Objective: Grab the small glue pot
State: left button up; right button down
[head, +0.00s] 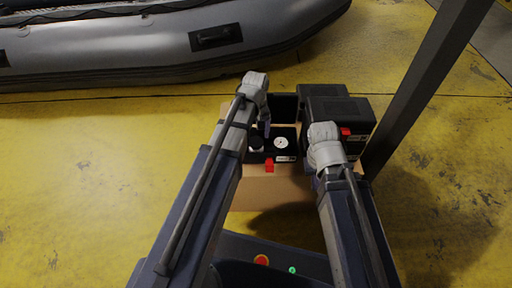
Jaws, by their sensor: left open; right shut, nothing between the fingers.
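A small dark round pot with a greyish top (256,143), which looks like the small glue pot, is at the left of a black box that sits on a cardboard box; it is too small to tell for sure. My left gripper (264,128) points down just above and beside it, open; I cannot tell whether it touches the pot. My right gripper (323,158) is further right, by the black cases, shut and empty, its fingers mostly hidden by its own wrist.
The black box (285,158) has a white round gauge (281,142) and a red latch (269,165). A larger black case (335,106) stands behind right, near a dark slanted post (420,85). A grey inflatable boat (150,45) lies behind. The yellow floor (90,170) at left is clear.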

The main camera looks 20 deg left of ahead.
aim_at(256, 141)
pick_arm(q)
notch_tip(256, 141, down, 5)
jog(key=b, duration=0.4)
jog(key=shift+f+b, duration=0.1)
jog(key=shift+b, duration=0.3)
jog(key=shift+c, duration=0.2)
jog(key=c, duration=1.2)
